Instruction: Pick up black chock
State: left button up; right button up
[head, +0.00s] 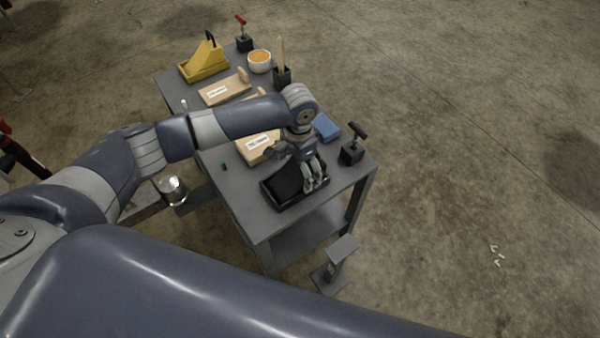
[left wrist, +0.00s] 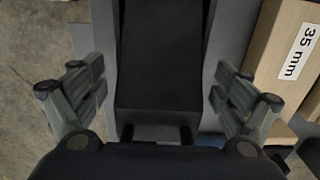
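In the left wrist view the chock (left wrist: 160,55) fills the middle, with a broad dark face. My left gripper (head: 314,180) reaches down over the tray, beside and partly in front of the chock. In the left wrist view my left gripper (left wrist: 160,92) is open, with its fingers spread wide on either side of the chock. Nothing is held between them. My right gripper does not show.
Wooden blocks with labels (head: 256,147) lie on the bench; one marked 35 mm (left wrist: 295,60) is close by the right finger. A blue block (head: 326,127) and a black block with a T-handle (head: 352,152) stand near. A yellow chock (head: 204,63) sits at the far end.

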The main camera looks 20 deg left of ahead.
aim_at(299, 166)
pick_arm(q)
jog(key=c, duration=1.3)
jog(key=shift+r, duration=0.1)
jog(key=shift+r, duration=0.2)
notch_tip(299, 166, up, 3)
jog(key=shift+w+r, duration=0.1)
jog(key=s+d+r, duration=0.1)
jog(key=s+d, duration=0.8)
jog(key=d, duration=0.4)
jog(key=shift+s+r, duration=0.15)
jog(key=s+a+r+n+p, duration=0.1)
jog(key=s+a+r+n, duration=0.1)
jog(key=a+r, duration=0.6)
jog(key=s+a+r+n+p, duration=0.2)
jog(key=a+r+n, duration=0.3)
jog(key=a+r, duration=0.4)
jog(key=shift+s+r+n, duration=0.3)
jog(key=shift+s+r, duration=0.05)
jog(key=shift+r, duration=0.55)
